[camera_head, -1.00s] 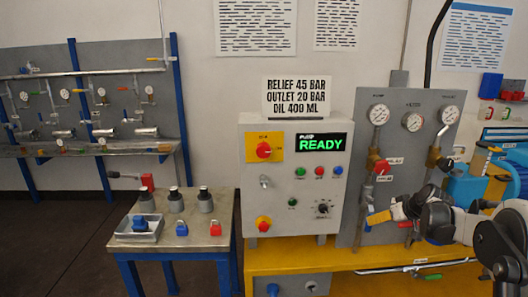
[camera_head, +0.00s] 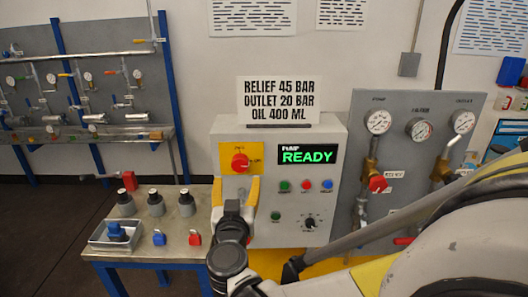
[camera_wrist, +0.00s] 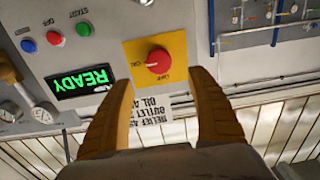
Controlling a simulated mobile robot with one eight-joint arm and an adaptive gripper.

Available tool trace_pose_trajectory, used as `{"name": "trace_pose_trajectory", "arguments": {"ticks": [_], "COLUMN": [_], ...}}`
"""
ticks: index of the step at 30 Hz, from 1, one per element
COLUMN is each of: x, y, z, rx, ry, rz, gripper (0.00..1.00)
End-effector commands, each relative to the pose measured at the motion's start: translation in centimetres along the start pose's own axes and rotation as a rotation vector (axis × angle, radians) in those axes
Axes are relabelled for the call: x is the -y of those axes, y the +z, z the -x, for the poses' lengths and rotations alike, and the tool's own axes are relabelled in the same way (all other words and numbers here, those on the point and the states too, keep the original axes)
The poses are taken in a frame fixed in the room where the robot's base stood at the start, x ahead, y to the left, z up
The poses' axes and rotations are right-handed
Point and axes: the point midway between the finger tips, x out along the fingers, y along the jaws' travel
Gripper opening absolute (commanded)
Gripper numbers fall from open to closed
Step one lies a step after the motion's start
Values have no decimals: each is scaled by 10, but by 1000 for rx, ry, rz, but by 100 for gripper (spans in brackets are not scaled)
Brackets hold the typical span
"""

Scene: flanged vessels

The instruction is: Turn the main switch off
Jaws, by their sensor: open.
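The main switch is a red rotary knob (camera_head: 240,161) on a yellow plate (camera_head: 229,154) at the upper left of the grey control box. In the wrist view the knob (camera_wrist: 158,60) shows upside down, with a pale mark that seems to point left toward a small label reading like ON. My gripper (camera_head: 235,183) is in front of the box, just below the knob in the head view. Its yellow fingers are open, one on each side, and nothing is between them. In the wrist view the fingertips (camera_wrist: 160,80) point at the plate, apart from the knob.
A green READY display (camera_head: 308,155) and several push buttons are on the box right of the plate. A small table (camera_head: 175,242) with padlocks and grey canisters stands at the left. A gauge panel (camera_head: 410,150) stands at the right, partly behind my arm.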

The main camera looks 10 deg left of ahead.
Motion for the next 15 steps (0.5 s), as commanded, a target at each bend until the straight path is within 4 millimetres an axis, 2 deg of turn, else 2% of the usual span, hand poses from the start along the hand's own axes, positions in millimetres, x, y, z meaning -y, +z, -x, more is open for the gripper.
{"name": "trace_pose_trajectory", "arguments": {"ticks": [9,15], "x": [-2,-2], "y": [3,2], "z": [-62,-91], "rx": [2,2], "ry": [5,5], "rz": [1,1], "gripper": [68,68]}}
